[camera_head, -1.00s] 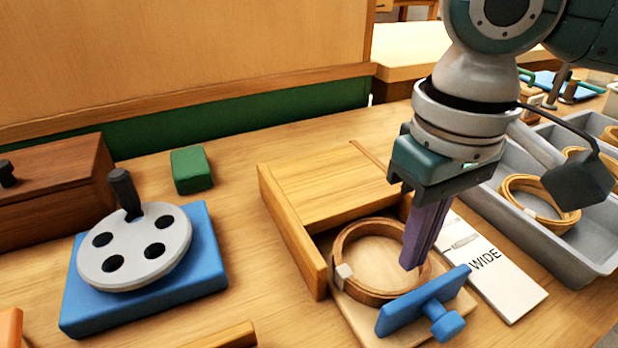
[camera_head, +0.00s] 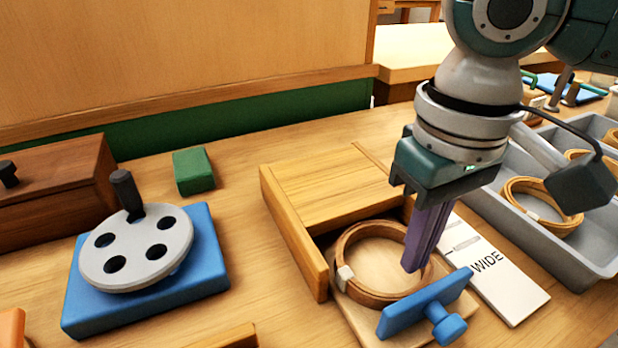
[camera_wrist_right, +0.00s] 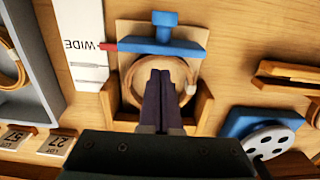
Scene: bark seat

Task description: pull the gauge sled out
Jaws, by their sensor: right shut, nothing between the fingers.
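The gauge sled (camera_head: 358,322) is a light wooden board sticking out of the front of a wooden housing (camera_head: 330,188). A blue crossbar with a knob (camera_head: 427,303) stands at its front end. A brown strap ring (camera_head: 345,245) with a pale clip lies on the sled, between housing and crossbar. My right gripper (camera_head: 415,268) is shut and empty, pointing down at the ring just behind the crossbar. In the wrist view its fingers (camera_wrist_right: 162,78) overlap the ring, the blue crossbar (camera_wrist_right: 155,46) lying beyond. I cannot tell whether they touch anything. My left gripper is out of view.
A white card reading WIDE (camera_head: 490,268) lies right of the sled, before a grey bin (camera_head: 560,245) with strap rings. At left are a blue base with a grey disc (camera_head: 135,247), a green block (camera_head: 193,171) and a dark wooden box (camera_head: 55,200).

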